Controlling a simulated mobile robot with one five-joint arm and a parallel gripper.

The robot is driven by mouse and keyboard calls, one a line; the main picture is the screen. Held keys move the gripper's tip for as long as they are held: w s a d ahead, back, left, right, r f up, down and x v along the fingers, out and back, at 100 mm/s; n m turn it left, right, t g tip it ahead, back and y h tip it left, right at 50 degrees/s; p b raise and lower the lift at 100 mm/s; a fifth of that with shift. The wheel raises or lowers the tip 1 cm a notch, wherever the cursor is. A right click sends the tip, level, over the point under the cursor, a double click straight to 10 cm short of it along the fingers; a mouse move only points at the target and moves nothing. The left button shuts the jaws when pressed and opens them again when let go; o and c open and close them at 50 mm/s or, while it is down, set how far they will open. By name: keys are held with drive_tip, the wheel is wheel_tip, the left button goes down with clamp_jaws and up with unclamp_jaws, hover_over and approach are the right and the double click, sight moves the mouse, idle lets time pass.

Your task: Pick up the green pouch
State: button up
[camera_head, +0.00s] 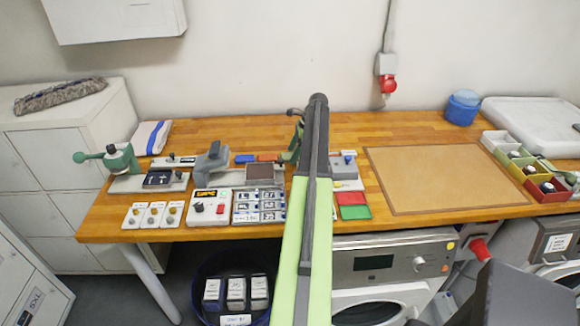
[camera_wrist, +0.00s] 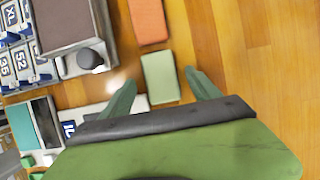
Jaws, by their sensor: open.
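The green pouch (camera_wrist: 161,79) is a small pale green block lying flat on the wooden worktop in the wrist view. My gripper (camera_wrist: 160,80) is open, with one dark green finger to each side of the pouch in that picture. The fingertips look apart from the pouch, and I cannot tell how far above the worktop they are. In the head view my arm covers the spot, and I cannot make out the pouch there.
An orange pouch (camera_wrist: 148,21) lies close beyond the green one; a blue pouch (camera_head: 245,158) is further left. A grey device with a brown top (camera_wrist: 72,22) stands left of them. Bare worktop (camera_wrist: 240,50) lies to the right. A tan mat (camera_head: 440,178) lies further right.

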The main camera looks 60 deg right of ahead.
drive_tip(key=shift+w+a+f, duration=0.1)
drive_tip(key=shift+f, duration=0.4)
drive_tip(key=shift+r, duration=0.15)
drive_tip(key=c, duration=1.4)
drive_tip(key=shift+r, duration=0.1)
drive_tip(key=shift+c, duration=0.2)
